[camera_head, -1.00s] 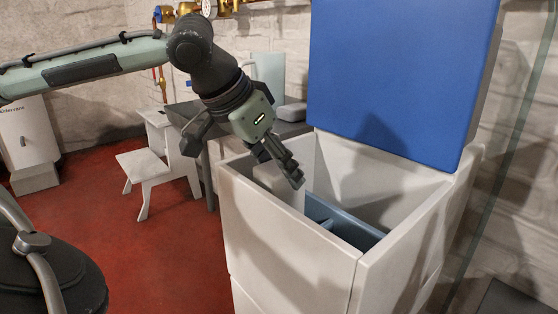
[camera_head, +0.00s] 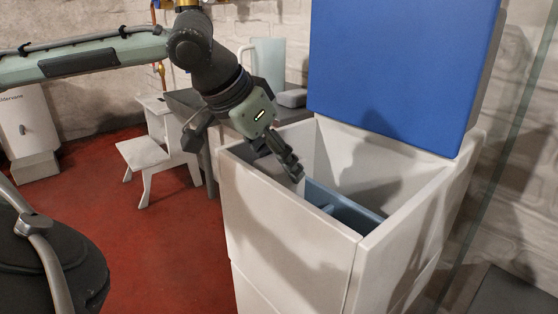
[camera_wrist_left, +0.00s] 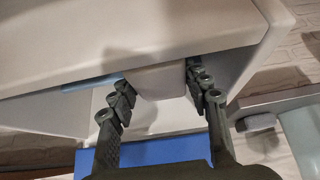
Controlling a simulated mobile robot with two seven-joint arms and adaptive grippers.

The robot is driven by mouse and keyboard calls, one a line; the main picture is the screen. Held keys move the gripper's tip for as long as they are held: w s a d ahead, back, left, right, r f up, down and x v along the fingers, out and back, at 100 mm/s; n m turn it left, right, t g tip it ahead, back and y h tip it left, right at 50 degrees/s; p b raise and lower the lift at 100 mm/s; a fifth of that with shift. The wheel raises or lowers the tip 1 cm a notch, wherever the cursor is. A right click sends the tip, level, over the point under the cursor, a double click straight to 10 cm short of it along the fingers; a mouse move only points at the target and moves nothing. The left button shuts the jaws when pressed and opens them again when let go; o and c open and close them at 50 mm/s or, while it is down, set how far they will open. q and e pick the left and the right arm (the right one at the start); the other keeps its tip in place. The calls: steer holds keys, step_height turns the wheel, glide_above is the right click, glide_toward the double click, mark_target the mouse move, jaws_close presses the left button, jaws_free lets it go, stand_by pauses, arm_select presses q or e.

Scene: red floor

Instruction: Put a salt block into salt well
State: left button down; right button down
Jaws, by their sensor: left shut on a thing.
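The salt well (camera_head: 290,215) is a tall white open-topped box with a blue lid (camera_head: 400,75) raised at its back. My left gripper (camera_head: 281,160) points down at the well's near-left opening, its fingers partly inside the rim. In the left wrist view, the pale salt block (camera_wrist_left: 160,82) sits between the two fingers, and the gripper is shut on it. My right gripper is not in view.
A blue part (camera_head: 342,208) lies inside the well. A white stool (camera_head: 150,152) and a grey bench (camera_head: 290,113) with a pale jug (camera_head: 269,62) stand left of and behind the well. Red floor (camera_head: 165,240) is clear in front of the stool.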

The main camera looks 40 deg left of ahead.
arm_select(q)
steer(key=shift+r, duration=0.1)
steer(key=c, duration=0.9)
jaws_free()
steer(key=shift+o, duration=1.3)
steer(key=shift+s+f, duration=0.1)
steer(key=shift+f, duration=0.1)
steer(key=v, duration=1.1)
steer(key=shift+r, duration=0.3)
steer(key=shift+s+r, duration=0.15)
steer(key=shift+r, duration=0.15)
